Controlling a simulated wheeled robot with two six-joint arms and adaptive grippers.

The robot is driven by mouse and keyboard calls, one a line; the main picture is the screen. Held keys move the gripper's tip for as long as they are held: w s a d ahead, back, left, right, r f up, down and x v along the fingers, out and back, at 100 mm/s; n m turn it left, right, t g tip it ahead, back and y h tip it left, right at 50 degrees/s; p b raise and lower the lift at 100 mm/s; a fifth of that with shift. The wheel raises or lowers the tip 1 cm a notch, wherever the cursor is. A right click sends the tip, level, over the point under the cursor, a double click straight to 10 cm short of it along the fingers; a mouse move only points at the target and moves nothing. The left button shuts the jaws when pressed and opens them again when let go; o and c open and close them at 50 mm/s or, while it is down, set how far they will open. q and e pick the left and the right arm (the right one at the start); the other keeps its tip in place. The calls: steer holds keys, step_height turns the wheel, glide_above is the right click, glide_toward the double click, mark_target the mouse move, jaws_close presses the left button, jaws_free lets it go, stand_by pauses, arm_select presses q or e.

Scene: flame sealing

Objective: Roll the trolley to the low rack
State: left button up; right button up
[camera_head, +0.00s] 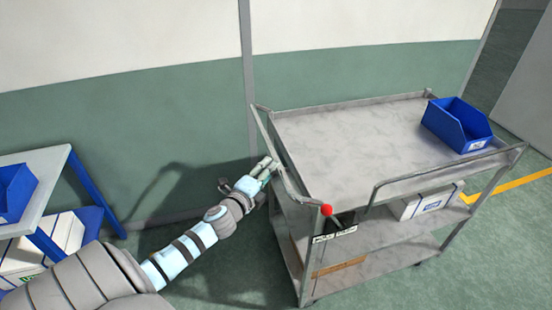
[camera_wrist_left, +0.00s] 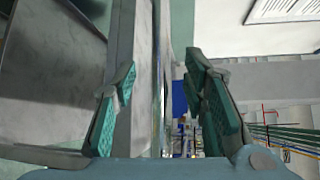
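The grey metal trolley (camera_head: 350,130) stands right of centre in the head view, with a top deck and lower shelves. Its push handle (camera_head: 264,130) is at its left end. My left gripper (camera_head: 267,168) is at this handle. In the left wrist view the fingers of my left gripper (camera_wrist_left: 165,95) are spread, with a pale grey bar (camera_wrist_left: 146,60) between them. A gap shows beside the right finger; contact at the left finger is unclear. A low rack (camera_head: 40,180) with a pale top and blue legs is at the left edge. My right gripper is out of view.
A blue bin (camera_head: 457,125) stands on the trolley's top deck, and a white box (camera_head: 425,202) below. A red-knobbed lever (camera_head: 326,210) is at the near corner. Another blue bin (camera_head: 15,192) is on the rack. A green-and-white wall (camera_head: 180,110) runs behind; green floor lies between rack and trolley.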

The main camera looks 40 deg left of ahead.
arm_select(q)
steer(key=x, duration=0.6)
steer(key=shift+d+r+p, duration=0.1)
steer(key=shift+r+p, duration=0.05)
steer(key=shift+p, duration=0.2)
steer(key=shift+c, duration=0.6)
jaws_close()
